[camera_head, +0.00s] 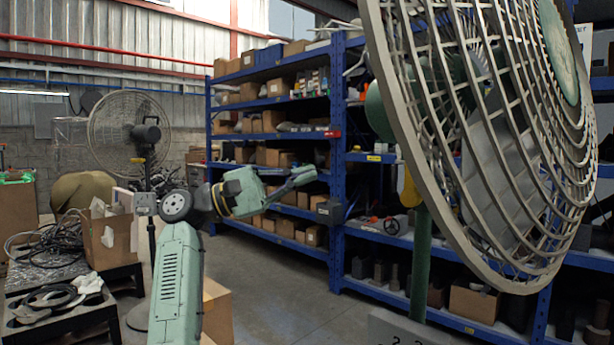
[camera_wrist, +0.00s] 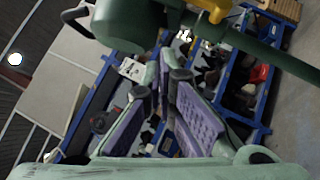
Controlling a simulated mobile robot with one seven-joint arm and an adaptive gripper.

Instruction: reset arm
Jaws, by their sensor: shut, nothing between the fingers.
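My gripper (camera_head: 303,176) is at the end of my raised green arm, in the middle of the head view, pointing right toward the large fan. In the wrist view its two fingers with purple pads (camera_wrist: 168,75) converge at the tips, shut and empty. The fan (camera_head: 480,130) fills the right of the head view, with a pale wire cage on a green pole (camera_head: 421,262). Its green motor housing (camera_wrist: 122,22) is close in front of the gripper in the wrist view. I cannot make out any contact between gripper and fan.
Blue shelving (camera_head: 337,150) with boxes stands behind the arm. A second fan (camera_head: 128,130) stands at the left. A black table (camera_head: 70,318) with cables and a cardboard box (camera_head: 108,238) is at lower left. Open floor (camera_head: 290,290) lies between the arm and the shelves.

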